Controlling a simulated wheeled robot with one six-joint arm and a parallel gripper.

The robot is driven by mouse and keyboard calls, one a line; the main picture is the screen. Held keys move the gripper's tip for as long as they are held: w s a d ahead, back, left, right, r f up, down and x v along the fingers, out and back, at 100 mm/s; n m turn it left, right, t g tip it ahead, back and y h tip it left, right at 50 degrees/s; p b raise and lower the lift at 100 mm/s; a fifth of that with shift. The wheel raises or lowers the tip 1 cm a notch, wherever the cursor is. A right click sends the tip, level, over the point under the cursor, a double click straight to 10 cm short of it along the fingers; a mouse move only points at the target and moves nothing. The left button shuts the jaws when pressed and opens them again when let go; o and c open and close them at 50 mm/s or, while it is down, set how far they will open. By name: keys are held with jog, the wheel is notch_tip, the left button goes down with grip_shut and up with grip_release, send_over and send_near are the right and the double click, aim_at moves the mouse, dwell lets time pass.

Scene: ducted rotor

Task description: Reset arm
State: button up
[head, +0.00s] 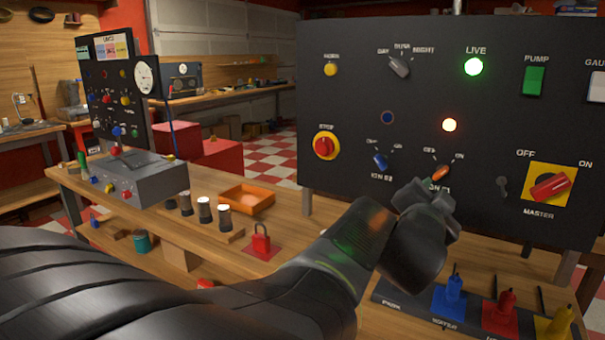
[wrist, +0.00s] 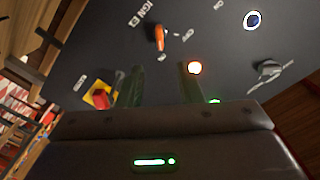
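My gripper (head: 432,192) is in front of the lower middle of the dark control panel (head: 340,95), just below the orange ignition knob (head: 441,172). In the wrist view my gripper (wrist: 163,80) has its two fingers apart with nothing between them. The orange knob (wrist: 159,37) shows beyond the fingertips, apart from them. In the head view it is tilted toward ON, its label partly hidden by the gripper. The lamp (head: 449,125) above it glows orange-white. The blue knob (head: 380,162) to its left has a dark lamp (head: 387,117) above it.
The LIVE lamp (head: 473,67) glows green. A red master switch (head: 550,187) and red stop button (head: 326,146) flank the gripper. Colored handles, including a blue one (head: 448,298), stand below the panel. A red padlock (head: 261,242) and orange tray (head: 246,199) are on the bench.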

aim_at(441, 174)
jog(key=b+x, duration=0.1)
jog(key=x, duration=1.1)
jog(key=shift+b, duration=0.35)
jog(key=shift+s, duration=0.1)
